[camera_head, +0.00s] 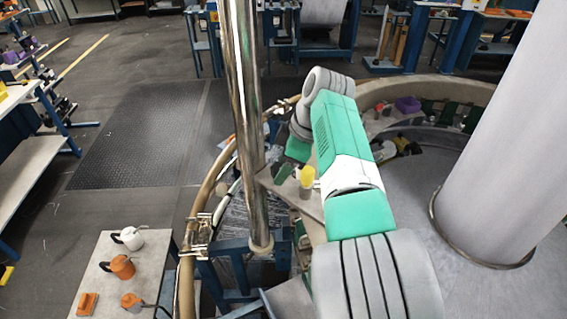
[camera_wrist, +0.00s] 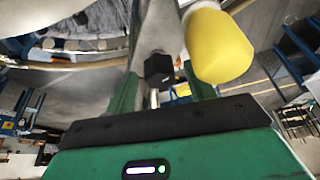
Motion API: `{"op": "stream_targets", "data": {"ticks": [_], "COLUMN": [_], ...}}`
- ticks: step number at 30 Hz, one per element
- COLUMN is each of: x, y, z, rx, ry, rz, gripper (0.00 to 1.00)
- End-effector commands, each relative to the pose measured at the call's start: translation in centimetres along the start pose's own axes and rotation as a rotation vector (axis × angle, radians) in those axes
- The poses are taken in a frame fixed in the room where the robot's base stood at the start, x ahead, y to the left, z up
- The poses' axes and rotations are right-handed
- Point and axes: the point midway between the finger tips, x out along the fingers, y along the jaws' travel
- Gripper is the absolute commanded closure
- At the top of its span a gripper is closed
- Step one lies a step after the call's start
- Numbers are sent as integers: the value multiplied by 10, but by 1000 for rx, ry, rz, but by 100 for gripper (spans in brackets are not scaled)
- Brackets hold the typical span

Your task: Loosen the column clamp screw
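In the wrist view a black knob-like head (camera_wrist: 158,68) on a thin shiny shaft, seemingly the clamp screw, shows between the fingers of my gripper (camera_wrist: 162,88). The two green fingers stand apart, with visible gaps at the sides of the black head. The screw cannot be made out there.
A yellow rounded piece (camera_wrist: 218,46) is close to the right finger; it also shows in the head view (camera_head: 306,177). A curved loom rim (camera_head: 190,215) runs around. A small table (camera_head: 100,275) with a white pot (camera_head: 130,238) and orange items stands lower left.

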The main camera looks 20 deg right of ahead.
Motion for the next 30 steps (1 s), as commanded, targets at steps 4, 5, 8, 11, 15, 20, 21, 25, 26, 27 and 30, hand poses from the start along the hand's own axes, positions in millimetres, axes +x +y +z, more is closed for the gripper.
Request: {"op": "stream_targets", "data": {"ticks": [4, 5, 8, 11, 15, 20, 21, 25, 26, 27, 30], "x": [-1, -1, -2, -14, -46, -72, -76, -79, -79, -79, -79], "y": [0, 0, 0, 1, 1, 0, 0, 0, 0, 0, 0], "z": [-1, -1, -1, -1, -1, -2, -1, -1, 0, 0, 0], "rx": [-1, -1, -1, -3, -1, 0, 0, 0, 0, 0, 0], "ry": [1, 1, 1, 3, 3, 1, 1, 1, 1, 1, 1], "rz": [0, 0, 0, 3, 3, 1, 1, -1, -1, -1, 0], "gripper": [45, 45, 45, 45, 45, 45, 45, 45, 45, 45, 45]}}
